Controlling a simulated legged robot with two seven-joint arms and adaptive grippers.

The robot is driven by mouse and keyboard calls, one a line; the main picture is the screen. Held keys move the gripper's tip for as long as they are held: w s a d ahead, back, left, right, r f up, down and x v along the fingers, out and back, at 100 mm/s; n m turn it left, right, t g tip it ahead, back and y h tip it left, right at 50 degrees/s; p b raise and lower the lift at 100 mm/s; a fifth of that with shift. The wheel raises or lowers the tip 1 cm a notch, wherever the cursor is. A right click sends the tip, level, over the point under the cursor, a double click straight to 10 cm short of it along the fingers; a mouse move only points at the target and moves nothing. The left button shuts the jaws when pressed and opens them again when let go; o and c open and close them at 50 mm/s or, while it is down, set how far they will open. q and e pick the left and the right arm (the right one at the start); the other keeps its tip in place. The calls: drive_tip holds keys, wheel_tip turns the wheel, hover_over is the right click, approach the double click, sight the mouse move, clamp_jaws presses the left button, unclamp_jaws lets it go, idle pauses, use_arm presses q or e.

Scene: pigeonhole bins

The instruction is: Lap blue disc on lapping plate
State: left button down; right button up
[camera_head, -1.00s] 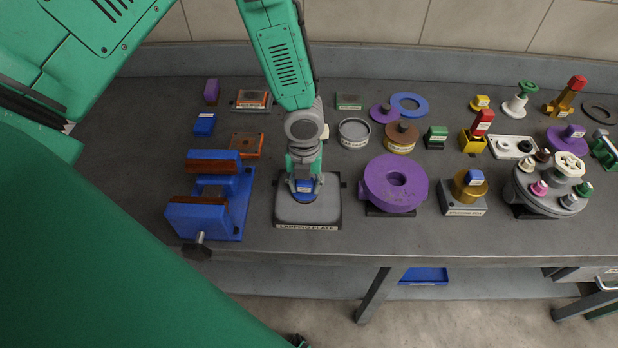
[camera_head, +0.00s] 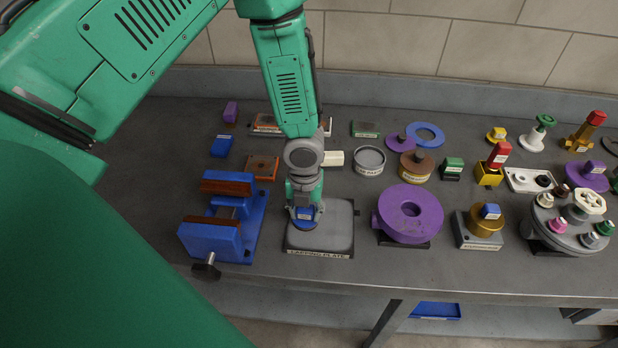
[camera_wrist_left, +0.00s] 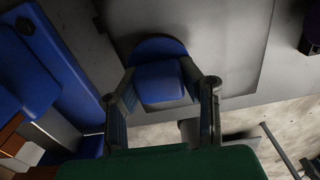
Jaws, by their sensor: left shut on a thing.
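The lapping plate (camera_head: 338,238) is a grey square slab in a dark frame with a label on its front edge. The blue disc (camera_head: 303,224) with its labelled blue block handle rests on the left part of the plate, as far as I can see. In the left wrist view the blue disc (camera_wrist_left: 160,47) shows behind its block. My left gripper (camera_head: 305,206) points down over the plate and is shut on the disc's block. Its fingers flank the block in the left wrist view (camera_wrist_left: 162,88). My right gripper is out of view.
A blue vise (camera_head: 212,238) stands close left of the plate. A purple ring-shaped body (camera_head: 411,213) stands to the right, then a gold piece on a grey base (camera_head: 478,240). A round grey tray (camera_head: 369,161) and several small parts lie behind.

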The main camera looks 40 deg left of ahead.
sight(332, 217)
use_arm(q)
drive_tip(key=shift+s+d+f+b, duration=0.1)
drive_tip(key=shift+s+d+b, duration=0.15)
drive_tip(key=shift+d, duration=0.35)
drive_tip(key=shift+s+d+b, duration=0.1)
drive_tip(key=shift+s+d, duration=0.25)
drive_tip(key=shift+d, duration=0.2)
drive_tip(key=shift+w+d+p, duration=0.35)
drive_tip(key=shift+w+p, duration=0.2)
drive_tip(key=shift+w, duration=0.2)
drive_tip(key=shift+w+d, duration=0.2)
drive_tip(key=shift+w, duration=0.6)
drive_tip(key=shift+w, duration=0.1)
drive_tip(key=shift+w+d, duration=0.25)
drive_tip(key=shift+w, duration=0.45)
drive_tip(key=shift+w+d, duration=0.2)
drive_tip(key=shift+w, duration=0.5)
